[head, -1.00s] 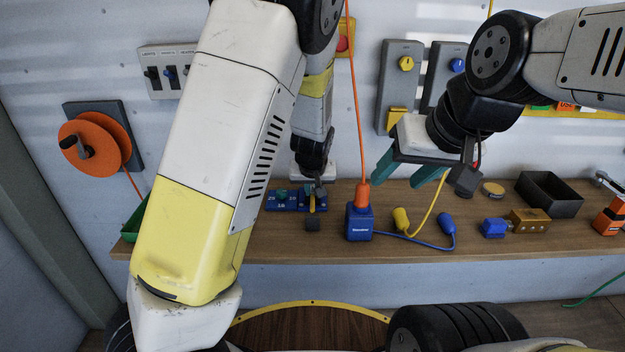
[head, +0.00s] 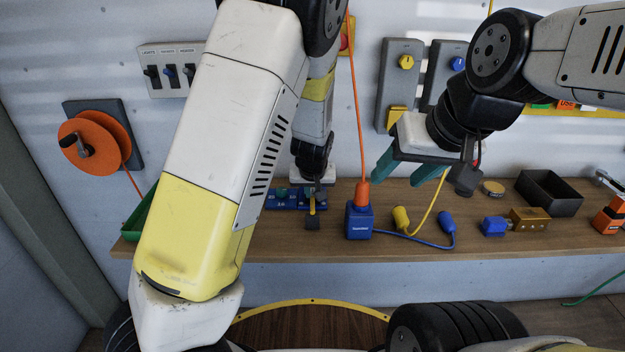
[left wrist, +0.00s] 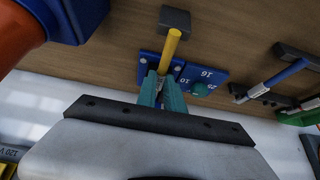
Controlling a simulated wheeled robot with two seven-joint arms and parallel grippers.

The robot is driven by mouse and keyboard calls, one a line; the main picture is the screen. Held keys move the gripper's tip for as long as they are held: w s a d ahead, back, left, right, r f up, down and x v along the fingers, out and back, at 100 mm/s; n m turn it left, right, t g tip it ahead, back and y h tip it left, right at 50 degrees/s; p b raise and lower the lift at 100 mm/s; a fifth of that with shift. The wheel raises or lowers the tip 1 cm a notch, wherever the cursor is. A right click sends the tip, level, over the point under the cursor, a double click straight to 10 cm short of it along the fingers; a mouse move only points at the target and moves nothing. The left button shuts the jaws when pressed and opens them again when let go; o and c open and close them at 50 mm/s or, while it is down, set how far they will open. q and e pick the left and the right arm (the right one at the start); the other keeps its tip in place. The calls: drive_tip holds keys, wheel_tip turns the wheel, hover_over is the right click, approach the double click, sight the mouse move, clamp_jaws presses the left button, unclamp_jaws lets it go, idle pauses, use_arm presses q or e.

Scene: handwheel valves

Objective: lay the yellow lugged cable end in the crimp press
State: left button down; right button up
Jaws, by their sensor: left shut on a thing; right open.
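In the head view, my left gripper (head: 317,190) is low at the block. My right gripper (head: 408,170) is open and empty above the bench.
A blue box with an orange plug (head: 360,222) stands just right of the block. Yellow (head: 401,219) and blue (head: 447,222) plugs, a brass block (head: 528,219) and a black tray (head: 549,193) lie further right. An orange reel (head: 92,145) hangs at left.

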use_arm(q)
drive_tip(key=shift+f, duration=0.3)
drive_tip(key=c, duration=1.4)
unclamp_jaws()
